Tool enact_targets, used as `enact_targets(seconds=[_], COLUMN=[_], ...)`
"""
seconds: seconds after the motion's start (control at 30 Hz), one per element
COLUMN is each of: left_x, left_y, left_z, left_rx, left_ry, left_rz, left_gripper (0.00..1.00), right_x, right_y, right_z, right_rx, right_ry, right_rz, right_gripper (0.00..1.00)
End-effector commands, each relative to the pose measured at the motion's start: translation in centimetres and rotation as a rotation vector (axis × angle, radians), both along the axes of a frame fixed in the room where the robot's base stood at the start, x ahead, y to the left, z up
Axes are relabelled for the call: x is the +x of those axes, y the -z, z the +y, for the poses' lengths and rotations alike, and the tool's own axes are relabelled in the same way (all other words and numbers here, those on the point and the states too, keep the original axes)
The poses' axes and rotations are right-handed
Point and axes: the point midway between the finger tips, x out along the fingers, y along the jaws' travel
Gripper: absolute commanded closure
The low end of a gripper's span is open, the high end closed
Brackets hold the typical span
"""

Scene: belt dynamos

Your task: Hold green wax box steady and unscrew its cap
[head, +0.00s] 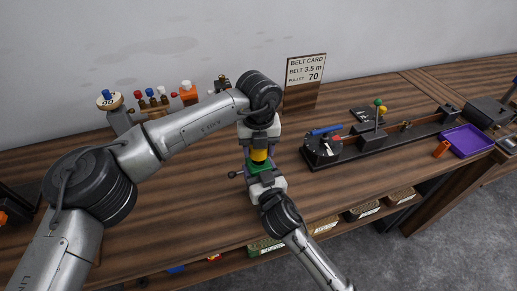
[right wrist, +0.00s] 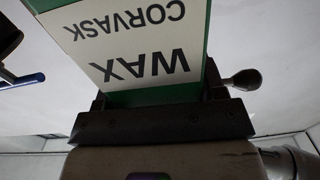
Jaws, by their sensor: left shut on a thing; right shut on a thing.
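The yellow cap (head: 259,155) shows on top of the box. My left gripper (head: 258,146) comes from above and is shut on the cap. My right gripper (head: 263,176) comes from the near side and is shut on the box. The cap's thread is hidden, so I cannot tell how loose it is.
A belt card (head: 305,75) stands behind. A long dark machine (head: 400,132) and a purple tray (head: 467,139) are at right.

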Motion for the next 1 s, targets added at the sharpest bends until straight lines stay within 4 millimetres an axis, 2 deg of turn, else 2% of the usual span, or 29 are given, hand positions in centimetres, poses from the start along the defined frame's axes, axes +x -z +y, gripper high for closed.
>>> enact_targets(seconds=[0.23, 0.5, 0.53, 0.8, 1.0], left_x=[0.0, 0.0, 0.0, 0.0, 0.0], left_y=[-2.7, -3.1, -3.1, -3.1, -3.1], left_z=[0.0, 0.0, 0.0, 0.0, 0.0], left_rx=[0.000, 0.001, 0.001, 0.001, 0.001], left_ry=[0.000, 0.001, 0.001, 0.000, 0.000], left_rz=[-0.002, 0.000, 0.000, 0.000, 0.000], left_gripper=[0.77, 0.77, 0.77, 0.77, 0.77], right_x=[0.0, 0.0, 0.0, 0.0, 0.0], right_y=[0.0, 0.0, 0.0, 0.0, 0.0], right_z=[0.0, 0.0, 0.0, 0.0, 0.0], right_rx=[0.000, 0.000, 0.000, 0.000, 0.000], right_ry=[0.000, 0.000, 0.000, 0.000, 0.000], right_rz=[0.001, 0.001, 0.001, 0.001, 0.000], right_gripper=[1.00, 1.00, 0.34, 0.08, 0.07])
